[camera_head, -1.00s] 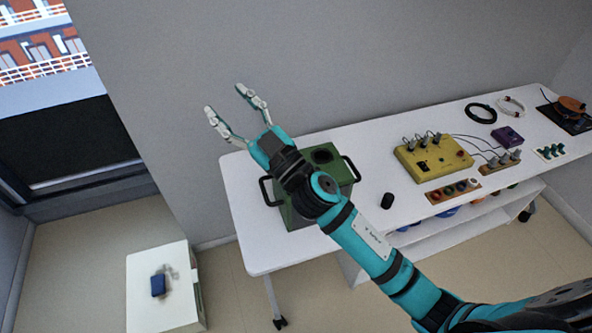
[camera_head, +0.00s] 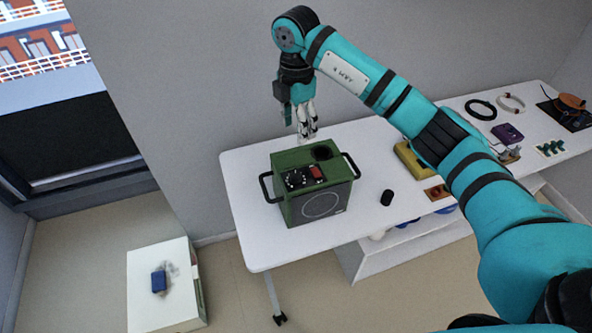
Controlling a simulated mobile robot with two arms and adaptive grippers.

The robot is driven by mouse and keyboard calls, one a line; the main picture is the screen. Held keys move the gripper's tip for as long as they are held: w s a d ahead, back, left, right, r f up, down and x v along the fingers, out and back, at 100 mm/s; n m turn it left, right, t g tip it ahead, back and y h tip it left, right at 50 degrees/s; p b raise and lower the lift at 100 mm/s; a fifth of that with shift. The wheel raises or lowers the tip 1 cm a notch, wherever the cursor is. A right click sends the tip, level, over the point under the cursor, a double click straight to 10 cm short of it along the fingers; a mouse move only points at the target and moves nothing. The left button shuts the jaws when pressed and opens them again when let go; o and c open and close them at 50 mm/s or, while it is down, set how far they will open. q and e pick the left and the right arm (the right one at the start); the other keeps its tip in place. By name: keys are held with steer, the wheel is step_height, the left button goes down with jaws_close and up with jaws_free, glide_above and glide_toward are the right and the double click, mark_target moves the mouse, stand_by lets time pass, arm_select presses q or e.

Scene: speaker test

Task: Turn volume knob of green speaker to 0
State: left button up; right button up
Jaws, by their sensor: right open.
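The green speaker (camera_head: 335,172) stands on the white table, with black handles at its sides and a round ring on its front face. Its top carries a dark control panel (camera_head: 298,180) with small light marks, a red part (camera_head: 317,172) and a dark round opening. I cannot make out which control is the volume knob. My right gripper (camera_head: 307,136) points down just behind and above the speaker's top back edge, apart from the panel. It is open and empty. My left gripper is not in view.
The white table (camera_head: 245,235) has free room left of the speaker. A small black cylinder (camera_head: 387,198) stands to its right. My right arm partly covers a yellow box (camera_head: 408,160). Cables and a purple box (camera_head: 507,133) lie farther right. A white box (camera_head: 150,310) stands on the floor at left.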

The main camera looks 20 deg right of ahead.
mark_target(296, 174)
step_height(296, 174, down, 15)
steer(key=p, duration=0.4)
steer(key=shift+a, duration=0.1)
steer(key=shift+f, duration=0.7)
jaws_close()
steer(key=shift+n, duration=0.3)
